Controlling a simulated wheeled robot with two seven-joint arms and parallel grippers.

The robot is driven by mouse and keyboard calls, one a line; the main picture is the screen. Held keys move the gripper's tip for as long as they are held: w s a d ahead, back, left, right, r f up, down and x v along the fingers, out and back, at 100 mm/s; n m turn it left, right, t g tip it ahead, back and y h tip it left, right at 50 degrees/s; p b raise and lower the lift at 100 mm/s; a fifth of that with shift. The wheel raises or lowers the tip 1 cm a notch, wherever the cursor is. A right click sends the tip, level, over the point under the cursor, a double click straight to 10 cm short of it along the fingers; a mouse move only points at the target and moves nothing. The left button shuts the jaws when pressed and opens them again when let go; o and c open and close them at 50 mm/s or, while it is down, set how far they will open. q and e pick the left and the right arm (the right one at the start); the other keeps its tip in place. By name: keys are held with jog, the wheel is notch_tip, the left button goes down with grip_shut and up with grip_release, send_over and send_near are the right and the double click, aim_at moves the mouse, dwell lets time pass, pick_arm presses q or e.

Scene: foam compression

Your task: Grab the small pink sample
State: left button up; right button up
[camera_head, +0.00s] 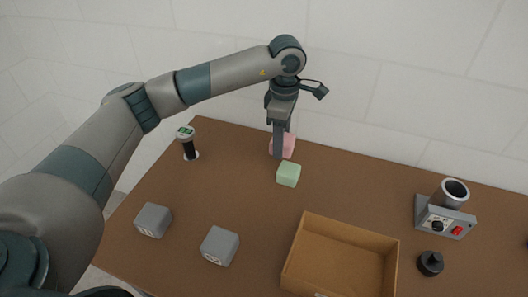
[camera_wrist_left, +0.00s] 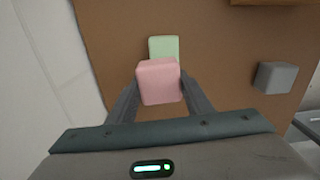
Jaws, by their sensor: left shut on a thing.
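The small pink sample (camera_head: 289,146) is a soft-looking pink block near the back edge of the brown table. My left gripper (camera_head: 278,152) points down over it and is shut on it, hiding part of it in the head view. In the left wrist view the pink sample (camera_wrist_left: 158,82) sits between the two fingers of the left gripper (camera_wrist_left: 160,92). A green block (camera_head: 288,174) lies just in front of the pink one, and it also shows in the left wrist view (camera_wrist_left: 163,47). My right gripper is not in view.
Two grey cubes (camera_head: 153,220) (camera_head: 220,246) stand at the front left. An open cardboard box (camera_head: 392,262) is at front centre. A grey device with a cup (camera_head: 445,214) and a black knob-like weight (camera_head: 430,263) are at right. A black-and-white stand (camera_head: 188,143) is at back left.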

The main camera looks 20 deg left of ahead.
pick_arm(q)
jog(key=shift+w+d+r, duration=0.3)
jog(key=shift+d+r, duration=0.25)
jog(key=shift+d, duration=0.3)
dwell(0.4)
dwell(0.8)
